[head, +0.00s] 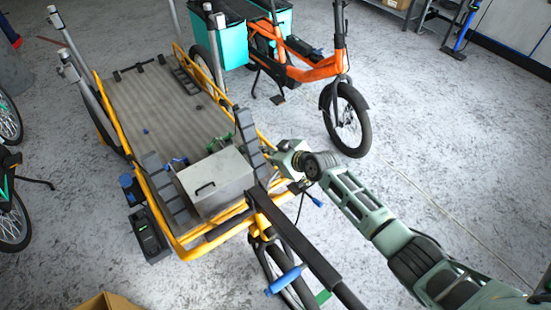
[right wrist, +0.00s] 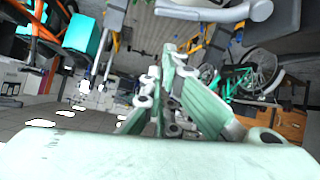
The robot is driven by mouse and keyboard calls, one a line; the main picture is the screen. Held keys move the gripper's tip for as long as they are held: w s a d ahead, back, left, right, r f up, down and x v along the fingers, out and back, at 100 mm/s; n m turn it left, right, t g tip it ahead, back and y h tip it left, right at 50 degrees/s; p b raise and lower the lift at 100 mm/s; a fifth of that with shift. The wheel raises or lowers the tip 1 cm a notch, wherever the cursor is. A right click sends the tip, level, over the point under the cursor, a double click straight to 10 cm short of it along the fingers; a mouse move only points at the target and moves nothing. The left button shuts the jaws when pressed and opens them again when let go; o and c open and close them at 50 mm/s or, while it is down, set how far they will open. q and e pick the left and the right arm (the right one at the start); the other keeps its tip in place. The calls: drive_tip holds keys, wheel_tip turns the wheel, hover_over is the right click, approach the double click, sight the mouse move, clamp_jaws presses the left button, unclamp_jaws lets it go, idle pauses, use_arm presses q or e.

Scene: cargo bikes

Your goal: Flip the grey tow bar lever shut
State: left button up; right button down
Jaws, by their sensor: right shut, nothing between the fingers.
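The black tow bar (head: 300,245) slopes from the front of the yellow-framed cargo trailer (head: 163,183) toward the bottom of the head view. A blue grip (head: 285,280) and a small green piece (head: 322,296) sit near its lower end. I cannot make out a grey lever for certain in the head view. My right gripper (head: 276,156) is beside the trailer's front right corner, right of the metal box. Its fingers (right wrist: 172,65) are shut and empty in the right wrist view. A pale grey curved piece (right wrist: 215,10) shows beyond them; whether it is the lever is unclear. My left gripper is out of view.
A metal box (head: 215,182) sits on the trailer's front deck. An orange cargo bike (head: 310,68) with teal bags stands behind. Wheels of other bikes (head: 12,220) are at the left. A cardboard box (head: 103,302) is at the bottom. Floor at right is mostly clear.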

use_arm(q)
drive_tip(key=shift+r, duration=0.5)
use_arm(e)
drive_tip(key=shift+s+d+f, duration=0.6)
drive_tip(key=shift+s+d, duration=0.15)
drive_tip(key=shift+d, duration=0.15)
use_arm(q)
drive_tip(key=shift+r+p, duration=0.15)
drive_tip(key=shift+p, duration=0.2)
use_arm(e)
drive_tip(key=shift+d, duration=0.15)
